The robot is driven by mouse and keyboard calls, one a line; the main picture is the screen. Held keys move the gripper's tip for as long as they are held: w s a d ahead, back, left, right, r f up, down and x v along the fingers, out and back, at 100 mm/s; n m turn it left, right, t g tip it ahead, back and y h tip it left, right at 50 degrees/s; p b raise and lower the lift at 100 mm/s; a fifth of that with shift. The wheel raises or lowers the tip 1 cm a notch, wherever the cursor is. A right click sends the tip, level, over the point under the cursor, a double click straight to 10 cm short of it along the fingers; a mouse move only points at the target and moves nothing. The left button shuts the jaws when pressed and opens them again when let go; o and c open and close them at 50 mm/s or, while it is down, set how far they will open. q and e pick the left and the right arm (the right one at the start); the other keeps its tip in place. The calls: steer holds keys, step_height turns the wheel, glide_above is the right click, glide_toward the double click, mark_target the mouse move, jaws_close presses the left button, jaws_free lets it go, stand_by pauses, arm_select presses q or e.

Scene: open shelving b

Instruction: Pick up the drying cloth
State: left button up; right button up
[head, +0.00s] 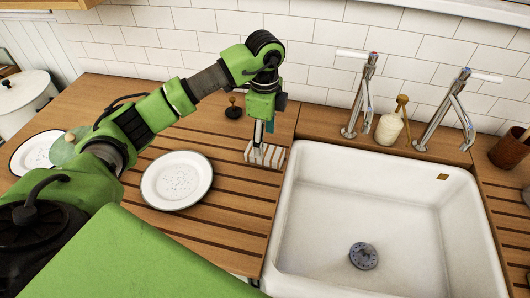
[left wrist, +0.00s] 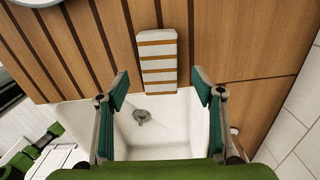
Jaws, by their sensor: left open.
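The drying cloth (head: 267,156) is a small folded cloth with white and brown stripes. It lies on the wooden counter beside the sink's left edge. In the left wrist view the cloth (left wrist: 157,62) shows whole, just beyond the fingertips and between their lines. My left gripper (head: 262,141) points down over the cloth and hides part of it in the head view. Its two teal-padded fingers (left wrist: 160,77) are spread wide with nothing between them. I cannot tell the exact height of the fingertips above the cloth. My right gripper is not in view.
The white sink (head: 385,190) lies right of the cloth, with two taps (head: 362,97) behind it. A white plate (head: 177,181) lies on the grooved counter to the left. A small dark-based object (head: 234,108) stands behind, near the tiled wall.

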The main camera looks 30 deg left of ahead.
mark_target(265, 151)
arm_select(q)
step_height(265, 151, down, 4)
steer(key=shift+s+d+f+p, duration=0.1)
steer(key=shift+p, duration=0.95)
steer(key=shift+f, duration=0.6)
steer(key=c, duration=1.2)
